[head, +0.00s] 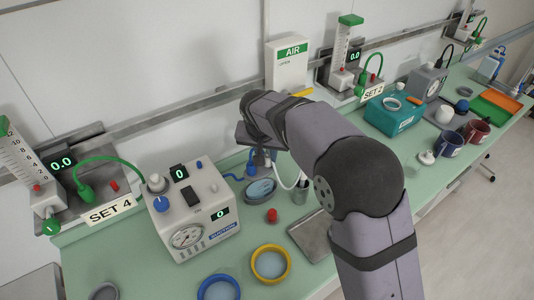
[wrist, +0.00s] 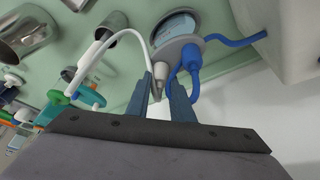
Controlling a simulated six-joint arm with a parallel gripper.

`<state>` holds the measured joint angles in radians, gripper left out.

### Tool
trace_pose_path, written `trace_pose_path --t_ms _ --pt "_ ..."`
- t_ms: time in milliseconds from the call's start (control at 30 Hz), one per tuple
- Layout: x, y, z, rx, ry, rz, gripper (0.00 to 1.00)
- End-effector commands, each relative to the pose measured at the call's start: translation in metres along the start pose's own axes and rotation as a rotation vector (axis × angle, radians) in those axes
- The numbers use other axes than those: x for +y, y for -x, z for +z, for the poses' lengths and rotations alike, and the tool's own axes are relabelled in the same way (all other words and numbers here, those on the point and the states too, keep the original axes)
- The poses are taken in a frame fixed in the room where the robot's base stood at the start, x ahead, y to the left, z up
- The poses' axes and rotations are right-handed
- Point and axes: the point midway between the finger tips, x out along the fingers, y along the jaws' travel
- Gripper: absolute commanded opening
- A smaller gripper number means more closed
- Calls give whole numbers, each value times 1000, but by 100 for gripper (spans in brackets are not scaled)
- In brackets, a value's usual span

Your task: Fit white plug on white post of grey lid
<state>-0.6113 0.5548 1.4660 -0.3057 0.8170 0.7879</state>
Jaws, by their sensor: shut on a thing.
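The grey lid (wrist: 183,42) sits on a canister with a pale blue window (wrist: 177,25); in the head view the canister (head: 261,191) stands on the green counter, partly below my gripper. A blue plug (wrist: 191,58) with a blue hose is at the lid's near edge. The white plug (wrist: 154,73) is at my fingertips, its white hose (wrist: 134,36) arching away to the left. My gripper (wrist: 164,88) is shut on the white plug close beside the lid. The white post cannot be made out clearly, and I cannot tell whether plug and post touch.
A suction unit (head: 192,212) stands left of the canister. A metal cup (head: 300,191), a red knob (head: 272,215) and a metal tray (head: 314,238) are nearby. Yellow (head: 287,268) and blue (head: 202,291) rings lie in front. A teal box (head: 394,113) stands farther right.

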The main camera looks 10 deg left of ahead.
Motion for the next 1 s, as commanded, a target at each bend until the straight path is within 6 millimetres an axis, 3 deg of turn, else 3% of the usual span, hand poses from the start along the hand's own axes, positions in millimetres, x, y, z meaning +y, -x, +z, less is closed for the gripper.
trace_pose_path --t_ms 833,867,900,933,1000 --pt "0 -1 0 0 0 0 0" --pt "0 -1 0 0 0 0 23" --pt "0 -1 0 0 0 0 32" --pt "0 -1 0 0 0 0 40" --pt "0 -1 0 0 0 0 42"
